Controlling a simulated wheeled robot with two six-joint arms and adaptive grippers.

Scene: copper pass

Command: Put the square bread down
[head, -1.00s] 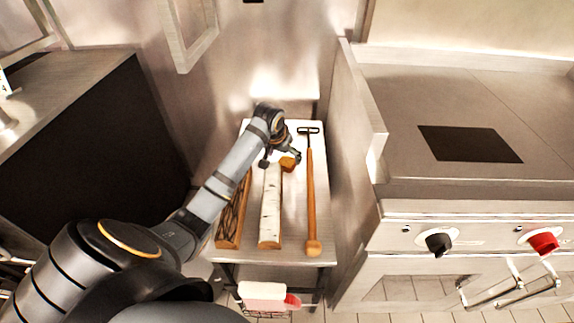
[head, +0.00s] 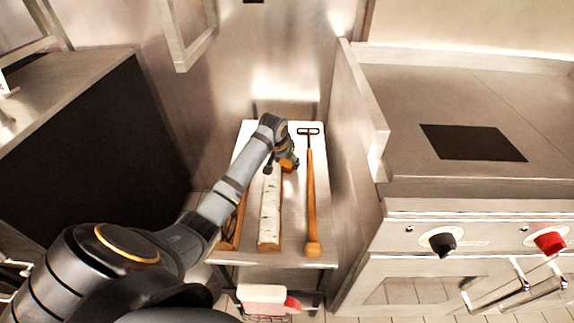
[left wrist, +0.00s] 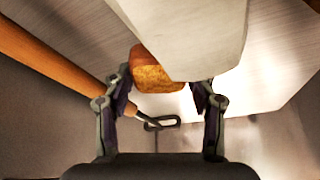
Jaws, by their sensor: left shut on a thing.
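The square bread (head: 288,166) is a small golden-brown block over the white-topped side table (head: 247,134). My left gripper (head: 290,161) reaches down over the table and is shut on the bread. In the left wrist view the bread (left wrist: 157,74) sits between the two fingers (left wrist: 160,100), partly hidden behind a pale log. I cannot tell whether the bread touches the table top. My right gripper is not in view.
A white-barked log (head: 270,215) lies just left of the bread, and a dark-barked log (head: 232,228) lies further left under my arm. A long wooden-handled tool (head: 311,205) lies to the right. A stove (head: 450,110) stands beyond a metal side wall.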

